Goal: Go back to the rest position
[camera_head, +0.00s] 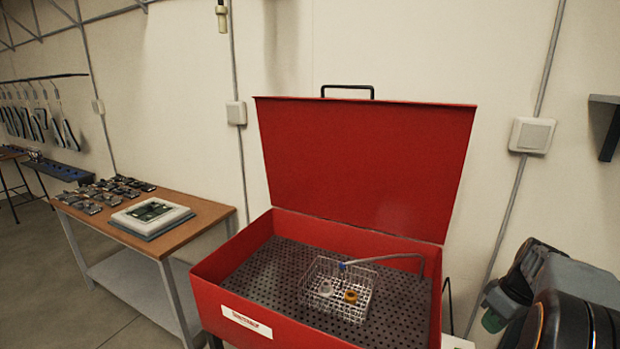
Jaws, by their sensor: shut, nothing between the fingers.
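My gripper is not visible in the head view. Dark rounded links of my arm (575,300) fill the lower right corner, to the right of the red washing bin. The red bin (262,318) stands in the middle with its lid (365,165) raised open. A wire basket (318,302) sits on the bin's perforated grey floor. It holds a small whitish part (325,288) and an orange-yellow ring-shaped part (351,296). A bent grey pipe with a blue end (385,258) reaches over the basket.
A wooden-topped table (190,203) at left holds several small dark parts (105,192) and a pale fixture (150,213). Tools hang on the wall (38,118) at far left. A dark bracket (608,125) juts from the right wall. Floor at lower left is clear.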

